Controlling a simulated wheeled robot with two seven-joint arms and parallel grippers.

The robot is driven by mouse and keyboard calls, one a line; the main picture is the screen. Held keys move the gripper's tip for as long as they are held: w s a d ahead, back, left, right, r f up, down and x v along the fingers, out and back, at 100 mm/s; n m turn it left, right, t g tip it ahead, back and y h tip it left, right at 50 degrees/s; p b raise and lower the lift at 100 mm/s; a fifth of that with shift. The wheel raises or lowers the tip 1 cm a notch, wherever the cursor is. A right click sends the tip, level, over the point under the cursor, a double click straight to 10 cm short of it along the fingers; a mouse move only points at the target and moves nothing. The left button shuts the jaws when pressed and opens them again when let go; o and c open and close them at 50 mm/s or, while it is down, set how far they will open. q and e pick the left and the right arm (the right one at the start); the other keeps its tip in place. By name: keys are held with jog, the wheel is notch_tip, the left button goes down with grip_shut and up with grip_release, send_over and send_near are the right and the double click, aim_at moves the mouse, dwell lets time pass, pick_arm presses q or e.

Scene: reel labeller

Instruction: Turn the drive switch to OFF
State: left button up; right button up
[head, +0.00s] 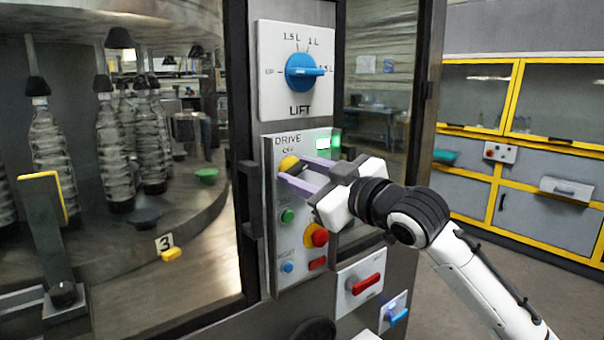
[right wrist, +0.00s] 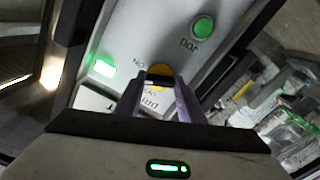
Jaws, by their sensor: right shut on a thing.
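The drive switch is a yellow knob (head: 289,163) on the grey panel (head: 285,268) marked DRIVE. It also shows in the right wrist view (right wrist: 160,70), between my fingertips, with a dark bar across it. My right gripper (head: 291,171) is shut on this knob, with one purple finger on each side. The right wrist view shows the same two fingers (right wrist: 160,84) closed around it. The fingers cover part of the knob and its lettering, so its exact setting is hard to read. A green lamp (head: 323,143) is lit beside the DRIVE label. My left gripper is not in view.
Below the knob are a green button (head: 287,215), a red stop button (head: 319,237) on yellow and a blue button (head: 287,267). The blue LIFT dial (head: 302,72) is above. A red handle (head: 366,284) is lower right. Bottles (head: 112,150) stand behind the glass at left.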

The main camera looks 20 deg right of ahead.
jog(key=n, duration=0.6)
jog(key=shift+n, duration=0.3)
jog(key=n, duration=0.6)
jog(key=shift+n, duration=0.4)
jog(key=o, duration=1)
jog(key=shift+o, duration=0.2)
jog(key=b+v, duration=0.2)
jog(key=v, duration=0.8)
jog(key=shift+s, duration=0.2)
